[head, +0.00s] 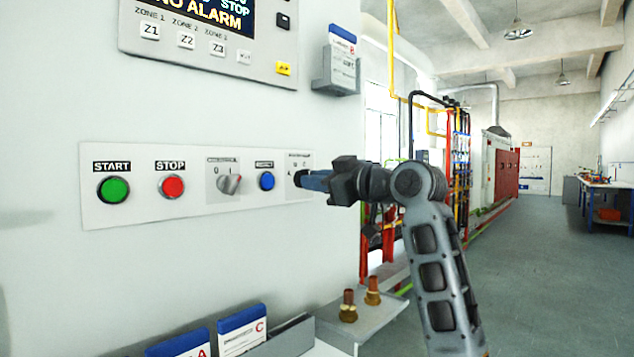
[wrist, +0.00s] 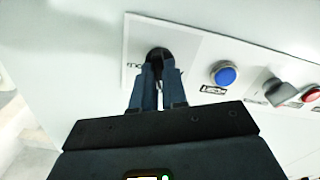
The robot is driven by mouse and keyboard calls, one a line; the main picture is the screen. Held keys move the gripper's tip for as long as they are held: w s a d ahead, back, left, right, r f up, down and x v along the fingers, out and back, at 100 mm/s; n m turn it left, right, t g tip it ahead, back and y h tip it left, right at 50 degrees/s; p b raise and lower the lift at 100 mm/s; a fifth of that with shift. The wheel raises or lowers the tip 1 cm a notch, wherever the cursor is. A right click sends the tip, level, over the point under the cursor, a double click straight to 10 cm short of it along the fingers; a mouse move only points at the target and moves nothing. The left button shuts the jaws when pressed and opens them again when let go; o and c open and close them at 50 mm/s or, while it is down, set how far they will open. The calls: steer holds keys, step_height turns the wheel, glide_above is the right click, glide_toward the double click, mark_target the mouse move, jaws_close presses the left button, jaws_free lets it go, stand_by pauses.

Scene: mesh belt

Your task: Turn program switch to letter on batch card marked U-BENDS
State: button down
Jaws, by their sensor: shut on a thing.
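The program switch plate (head: 300,158) is at the right end of the control strip in the head view, with small letters around its dial. My gripper (head: 303,180) reaches it from the right and covers most of the knob. In the wrist view the black knob (wrist: 157,54) sits between the fingertips of my gripper (wrist: 159,80), which is shut on it. The knob's pointing direction is hidden. Batch cards show a red B (head: 343,42) in a wall holder, and A (head: 180,345) and C (head: 242,330) in a lower rack. I cannot read which is marked U-BENDS.
Left of the switch are a blue button (head: 266,181), a grey 0/I selector (head: 230,184), a red STOP button (head: 172,187) and a green START button (head: 114,189). Brass-coloured fittings (head: 348,307) stand on a shelf below. Open floor lies to the right.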

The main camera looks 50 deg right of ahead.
steer(key=shift+f, duration=0.1)
steer(key=c, duration=1.2)
jaws_free()
steer(key=shift+o, duration=0.2)
steer(key=s, duration=0.7)
steer(key=shift+s+d+b, duration=0.15)
steer(key=shift+s+b, duration=0.15)
steer(key=shift+s, duration=0.1)
